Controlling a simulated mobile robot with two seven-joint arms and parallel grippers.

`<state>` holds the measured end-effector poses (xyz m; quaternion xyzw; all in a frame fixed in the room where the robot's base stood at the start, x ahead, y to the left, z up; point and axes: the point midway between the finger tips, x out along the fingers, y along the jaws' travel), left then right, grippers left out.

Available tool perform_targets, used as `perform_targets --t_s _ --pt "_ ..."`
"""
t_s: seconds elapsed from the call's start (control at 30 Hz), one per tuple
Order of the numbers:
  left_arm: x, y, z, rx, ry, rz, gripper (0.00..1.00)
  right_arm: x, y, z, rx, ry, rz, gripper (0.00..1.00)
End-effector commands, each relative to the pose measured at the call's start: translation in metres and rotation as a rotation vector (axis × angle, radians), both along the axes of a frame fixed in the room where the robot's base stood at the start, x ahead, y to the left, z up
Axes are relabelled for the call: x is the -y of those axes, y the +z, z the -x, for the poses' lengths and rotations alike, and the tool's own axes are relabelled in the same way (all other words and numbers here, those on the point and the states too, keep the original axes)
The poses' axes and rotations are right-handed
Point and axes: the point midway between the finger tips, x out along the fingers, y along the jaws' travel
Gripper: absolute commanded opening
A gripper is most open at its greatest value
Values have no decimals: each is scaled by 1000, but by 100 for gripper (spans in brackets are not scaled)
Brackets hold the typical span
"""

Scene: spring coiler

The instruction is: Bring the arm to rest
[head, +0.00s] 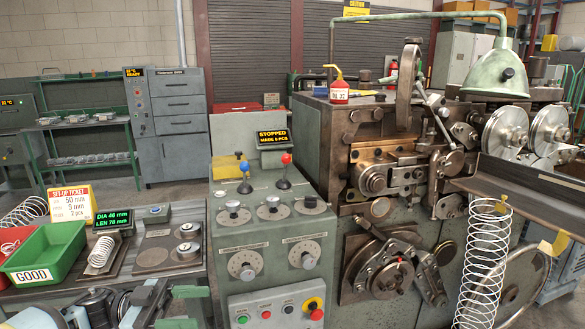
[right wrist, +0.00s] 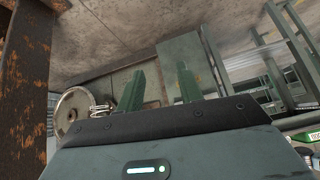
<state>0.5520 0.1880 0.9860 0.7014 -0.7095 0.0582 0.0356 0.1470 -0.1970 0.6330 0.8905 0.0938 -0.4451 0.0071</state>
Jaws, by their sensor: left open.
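My left gripper (head: 190,307) is at the bottom left of the head view, in front of the bench. Its two green fingers are apart with nothing seen between them. My right gripper (right wrist: 160,88) shows only in the right wrist view. Its two green fingers stand apart, and nothing shows between them. My right arm is not seen in the head view. The coiler's display (head: 273,138) reads STOPPED, MADE 5 PCS.
A green GOOD bin (head: 62,236), a short spring (head: 101,249) and a gauge display (head: 110,220) sit on the bench near my left arm. The control panel (head: 270,260) stands right of my left gripper.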

Motion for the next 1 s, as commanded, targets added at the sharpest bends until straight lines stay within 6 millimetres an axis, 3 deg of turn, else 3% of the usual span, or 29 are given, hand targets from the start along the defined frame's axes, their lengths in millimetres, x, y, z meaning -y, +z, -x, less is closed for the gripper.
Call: perform_targets --t_s 0.2,0.5,0.77,1.0 --pt "51 -38 21 -10 136 113 56 1 11 -7 20 0 1 36" --pt "97 -88 57 -66 436 189 56 2 22 -10 33 3 4 36" --pt "103 -134 96 -169 728 132 56 4 30 -12 41 4 9 36" --pt "84 -183 147 -299 980 -30 56 5 43 -22 70 5 9 36"
